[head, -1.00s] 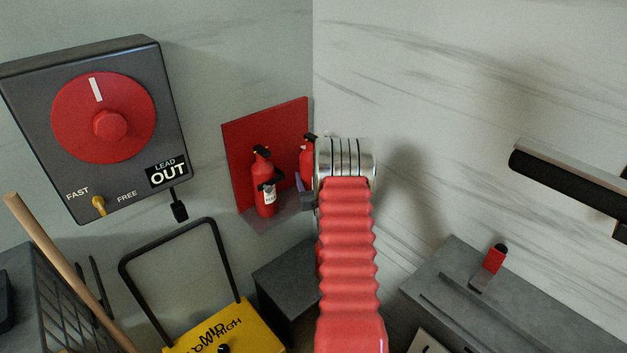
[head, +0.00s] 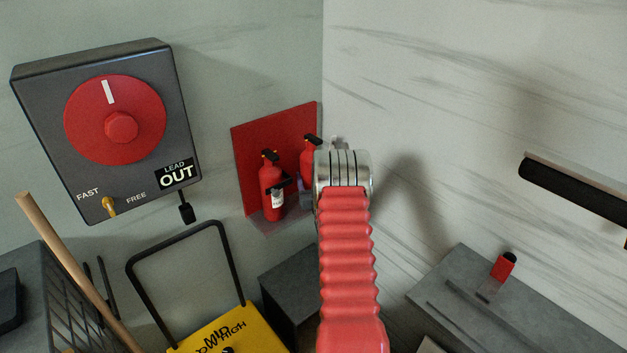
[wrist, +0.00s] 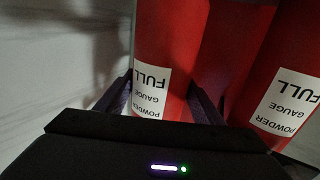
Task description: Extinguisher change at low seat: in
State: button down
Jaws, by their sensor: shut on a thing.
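Two red fire extinguishers are at a red back panel (head: 240,170) with a grey shelf (head: 262,226) in the corner. The left extinguisher (head: 272,185) stands on the shelf, its label facing out. The right extinguisher (head: 308,163) is partly hidden by my arm, so its base cannot be seen. In the wrist view my gripper (wrist: 160,98) is shut around the right extinguisher (wrist: 165,45), one finger on each side. Its label reads FULL, upside down. The other extinguisher (wrist: 262,80) is close beside it, also labelled FULL.
A grey box with a red dial (head: 115,120) reads LEAD OUT on the left wall. Below stand a yellow piece with a black handle (head: 215,335), a wooden pole (head: 70,265) and a dark crate (head: 60,300). A grey bench (head: 500,300) with a red object (head: 503,267) is at right.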

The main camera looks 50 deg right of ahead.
jog(key=shift+w+d+r, duration=0.1)
jog(key=shift+w+d, duration=0.05)
jog(key=shift+w, duration=0.9)
jog(key=shift+w+d+r, duration=0.1)
jog(key=shift+w, duration=0.95)
jog(key=shift+s+d+f, duration=0.15)
jog(key=shift+d+f, duration=0.65)
jog(key=shift+f, duration=0.1)
